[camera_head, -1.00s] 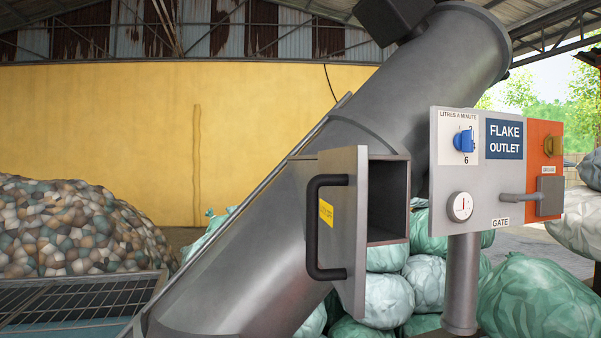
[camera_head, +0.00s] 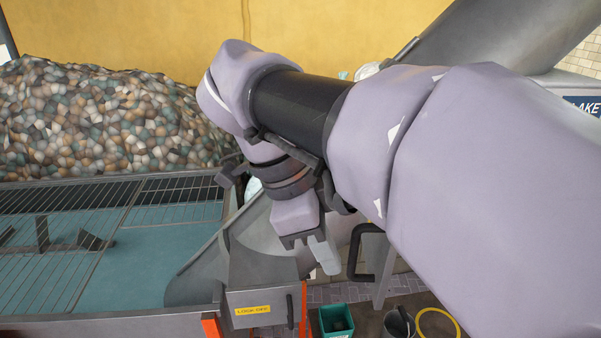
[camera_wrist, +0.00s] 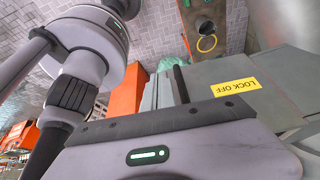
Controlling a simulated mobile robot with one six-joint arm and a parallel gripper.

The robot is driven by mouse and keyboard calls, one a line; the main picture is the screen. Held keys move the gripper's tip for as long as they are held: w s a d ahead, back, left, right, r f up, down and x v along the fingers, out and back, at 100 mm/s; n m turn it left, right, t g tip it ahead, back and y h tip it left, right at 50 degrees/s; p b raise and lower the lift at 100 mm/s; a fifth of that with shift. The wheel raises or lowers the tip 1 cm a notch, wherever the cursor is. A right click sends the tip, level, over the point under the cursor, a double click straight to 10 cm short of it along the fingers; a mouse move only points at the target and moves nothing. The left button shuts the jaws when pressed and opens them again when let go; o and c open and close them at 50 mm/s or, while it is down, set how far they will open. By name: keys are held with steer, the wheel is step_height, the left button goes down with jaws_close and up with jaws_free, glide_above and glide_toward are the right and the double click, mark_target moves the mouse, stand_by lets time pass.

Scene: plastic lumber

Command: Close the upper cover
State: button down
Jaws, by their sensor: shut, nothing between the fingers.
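The upper cover (camera_head: 385,268) shows partly in the head view, a grey plate with a black bar handle (camera_head: 355,252), right of centre on the sloping tube. My own arm hides most of the tube and the opening around it. My gripper (camera_head: 302,240) points down to the left of that handle, apart from it in the picture. It is shut and empty. In the wrist view my gripper's body fills the bottom; its fingertips cannot be made out. The upper cover cannot be made out for certain in the wrist view.
A grey lower box with a yellow LOCK OFF label (camera_head: 253,310) stands below my gripper; its label also shows in the wrist view (camera_wrist: 236,87). A green bin (camera_head: 336,320), a dark bucket (camera_head: 398,323) and a yellow ring (camera_head: 437,324) are on the floor. A flake heap (camera_head: 110,125) lies left.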

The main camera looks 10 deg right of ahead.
mark_target(367, 275)
steer(key=d+f, duration=0.1)
steer(key=d, duration=0.1)
steer(key=d+f, duration=0.1)
steer(key=d, duration=0.1)
steer(key=s+d+f, duration=0.1)
steer(key=f, duration=0.1)
steer(key=shift+d, duration=0.4)
